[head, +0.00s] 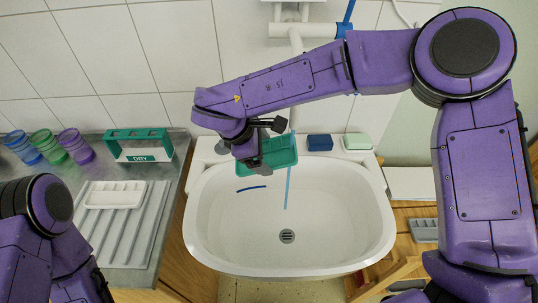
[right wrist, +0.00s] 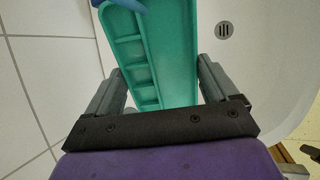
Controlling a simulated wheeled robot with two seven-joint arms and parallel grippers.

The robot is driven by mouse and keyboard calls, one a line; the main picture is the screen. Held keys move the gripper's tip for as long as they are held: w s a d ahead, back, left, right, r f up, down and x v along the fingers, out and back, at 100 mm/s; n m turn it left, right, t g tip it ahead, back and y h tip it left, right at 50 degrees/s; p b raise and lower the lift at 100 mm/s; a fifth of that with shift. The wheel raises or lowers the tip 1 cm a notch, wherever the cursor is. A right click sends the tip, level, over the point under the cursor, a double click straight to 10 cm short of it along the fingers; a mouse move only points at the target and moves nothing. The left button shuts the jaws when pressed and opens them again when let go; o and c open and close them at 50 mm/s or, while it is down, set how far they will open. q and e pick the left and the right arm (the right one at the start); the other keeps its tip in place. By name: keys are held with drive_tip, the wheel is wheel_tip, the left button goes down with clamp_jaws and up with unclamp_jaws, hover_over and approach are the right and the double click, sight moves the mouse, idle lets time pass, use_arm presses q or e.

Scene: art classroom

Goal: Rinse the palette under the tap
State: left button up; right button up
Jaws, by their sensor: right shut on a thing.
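The teal palette (head: 275,155), with several wells along one side, is held above the white sink basin (head: 225,225). My right gripper (head: 262,163) is shut on it; in the right wrist view the palette (right wrist: 165,50) lies between the two fingers (right wrist: 160,85). A thin blue water stream (head: 288,185) runs down at the palette's right end; I cannot tell how much of it strikes the palette. A blue shape (right wrist: 128,5) overlaps the palette's far end in the right wrist view. My right arm hides the tap. My left arm shows at lower left, its gripper out of view.
A drain (head: 287,236) and a blue curved streak (head: 251,188) are in the basin. A blue sponge (head: 320,142) and a soap dish (head: 357,142) sit on the back rim. Left are a green DRY rack (head: 140,134), a white palette (head: 115,194) on the drainboard (head: 120,237) and coloured cups (head: 48,145).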

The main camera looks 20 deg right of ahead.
drive_tip(key=s+a+b, duration=0.2)
drive_tip(key=a, duration=0.5)
drive_tip(key=shift+s, duration=0.1)
idle(1.3)
drive_tip(key=s+a+r+p, duration=0.1)
drive_tip(key=a+r, duration=0.3)
drive_tip(key=shift+s+a, duration=0.25)
drive_tip(key=shift+a, duration=0.1)
idle(0.6)
